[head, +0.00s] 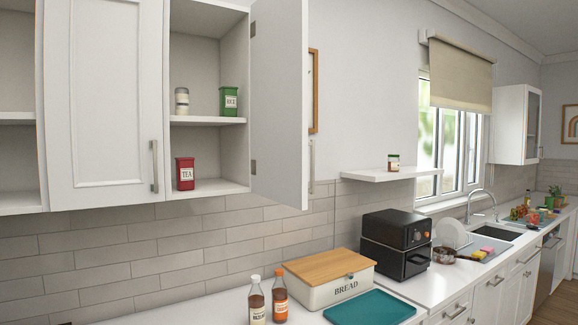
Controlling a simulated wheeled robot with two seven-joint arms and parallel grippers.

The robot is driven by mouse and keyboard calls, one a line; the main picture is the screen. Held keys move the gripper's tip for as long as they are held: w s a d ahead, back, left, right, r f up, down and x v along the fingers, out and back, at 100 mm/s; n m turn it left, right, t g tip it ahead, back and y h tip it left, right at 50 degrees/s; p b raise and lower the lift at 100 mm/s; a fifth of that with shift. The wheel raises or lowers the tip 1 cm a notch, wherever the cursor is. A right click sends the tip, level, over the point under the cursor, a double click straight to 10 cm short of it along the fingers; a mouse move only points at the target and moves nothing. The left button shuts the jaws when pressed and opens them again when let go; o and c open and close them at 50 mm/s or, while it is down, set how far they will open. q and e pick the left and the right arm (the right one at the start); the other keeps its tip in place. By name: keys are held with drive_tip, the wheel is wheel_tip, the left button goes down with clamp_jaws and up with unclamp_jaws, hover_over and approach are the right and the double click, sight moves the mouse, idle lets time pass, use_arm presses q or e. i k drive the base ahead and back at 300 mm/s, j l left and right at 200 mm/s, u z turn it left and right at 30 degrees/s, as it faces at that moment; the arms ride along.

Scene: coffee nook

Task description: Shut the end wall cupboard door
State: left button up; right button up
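The end wall cupboard (208,190) hangs at upper left with its right-hand compartment open. Its white door (278,105) is hinged on the right side of that compartment and stands swung out into the room. A bar handle (312,165) shows at the right edge of the open door, partly hidden. Inside are a red tea tin (185,174), a green tin (228,101) and a pale jar (182,101). Neither of my grippers is in view.
A closed cupboard door (105,100) is left of the opening. Below are a bread bin (328,286), two bottles (257,300), a teal tray (370,308) and a black air fryer (396,245). A small shelf (385,174) juts out to the right.

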sight(279, 49)
drive_tip(key=l+u, duration=0.1)
drive_tip(key=u, duration=0.3)
drive_tip(key=i+l+u, duration=0.1)
drive_tip(key=u, duration=0.35)
drive_tip(key=l+u, duration=0.4)
drive_tip(key=l, duration=0.75)
drive_tip(key=k+l+u, duration=0.1)
drive_tip(key=l+u, duration=0.3)
drive_tip(key=l, duration=1.3)
drive_tip(key=k+l, duration=0.1)
drive_tip(key=l, duration=0.4)
